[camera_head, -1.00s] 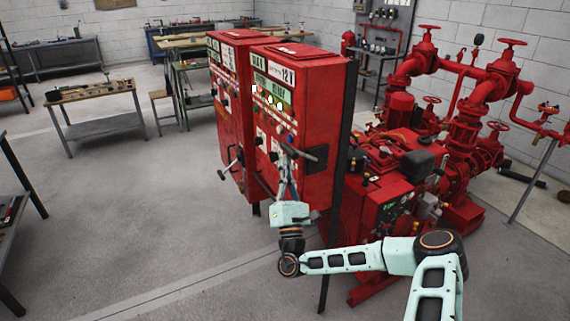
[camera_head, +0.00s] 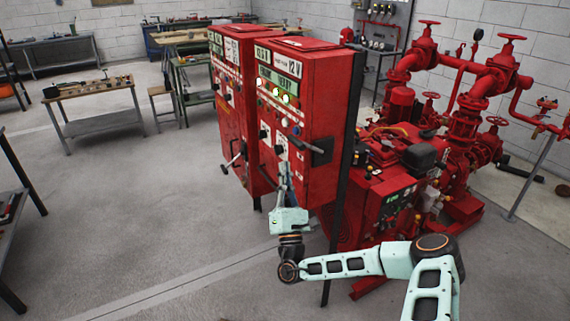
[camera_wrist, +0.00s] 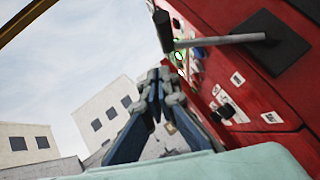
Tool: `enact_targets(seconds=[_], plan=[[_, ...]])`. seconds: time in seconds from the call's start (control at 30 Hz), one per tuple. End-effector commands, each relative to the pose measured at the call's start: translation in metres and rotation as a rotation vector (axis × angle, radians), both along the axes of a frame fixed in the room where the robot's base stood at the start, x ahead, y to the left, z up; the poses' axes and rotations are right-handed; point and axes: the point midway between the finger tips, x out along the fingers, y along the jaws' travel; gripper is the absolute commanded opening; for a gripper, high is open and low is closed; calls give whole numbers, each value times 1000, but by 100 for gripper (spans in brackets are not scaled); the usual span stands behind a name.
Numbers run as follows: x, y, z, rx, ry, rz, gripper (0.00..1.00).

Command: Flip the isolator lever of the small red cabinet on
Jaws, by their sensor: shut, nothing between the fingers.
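Two red cabinets stand side by side, and I cannot tell for sure which is the small one. The nearer right cabinet (camera_head: 313,115) has a lever (camera_head: 308,146) with a grey rod and a dark end, set on a black plate (camera_head: 322,151). The wrist view shows the lever (camera_wrist: 220,41) close up, its rod sticking out from the black plate (camera_wrist: 270,45). My gripper (camera_head: 284,168) is shut and empty, pointing up in front of this cabinet. Its fingertips (camera_wrist: 160,76) are below the lever's dark end and look apart from it.
The left cabinet (camera_head: 230,105) has its own lever (camera_head: 234,157) sticking out. A red pumpset (camera_head: 400,165) with pipes and valves stands right of the cabinets. A wooden bench (camera_head: 92,92) stands at left. The grey floor in front of the cabinets is clear.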

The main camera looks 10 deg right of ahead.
Motion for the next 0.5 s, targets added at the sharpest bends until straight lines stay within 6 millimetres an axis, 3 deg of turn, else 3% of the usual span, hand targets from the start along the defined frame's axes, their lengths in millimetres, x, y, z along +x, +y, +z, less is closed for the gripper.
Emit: enact_targets(seconds=[0.03, 0.2, 0.5], plan=[[-11, 3, -13, 4, 8, 4, 0], [-42, 10, -34, 3, 8, 5, 0], [-69, 16, -52, 2, 7, 2, 0]])
